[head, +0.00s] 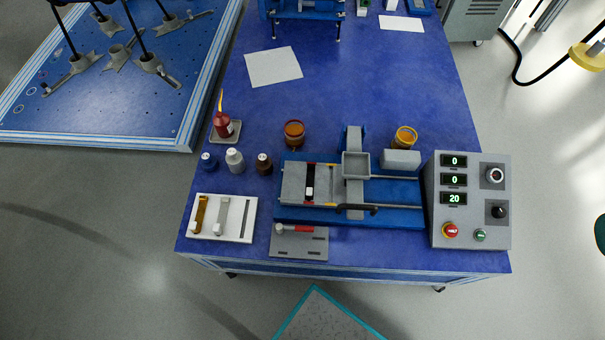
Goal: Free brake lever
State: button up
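A blue-based bench rig (395,217) with grey blocks and rails stands near the front of the blue table. A black handle (357,209) lies roughly level along its front side. A short red-handled part (296,229) lies on a grey slotted plate (300,247) in front of the rig. I cannot tell for sure which of these is the brake lever. A black piece with a white end (309,187) sits between the rig's left blocks. My gripper is not in view.
A grey control box (470,165) with number displays, knobs and a red button stands at right. A white tray (235,206) with tan and grey pieces, small bottles (235,160), a red oil can (223,124) and amber jars (294,133) surround the rig. The table's middle (350,85) is clear.

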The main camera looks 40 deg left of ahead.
aim_at(297, 229)
jog(key=u, duration=0.6)
jog(key=i, duration=0.1)
jog(key=u, duration=0.5)
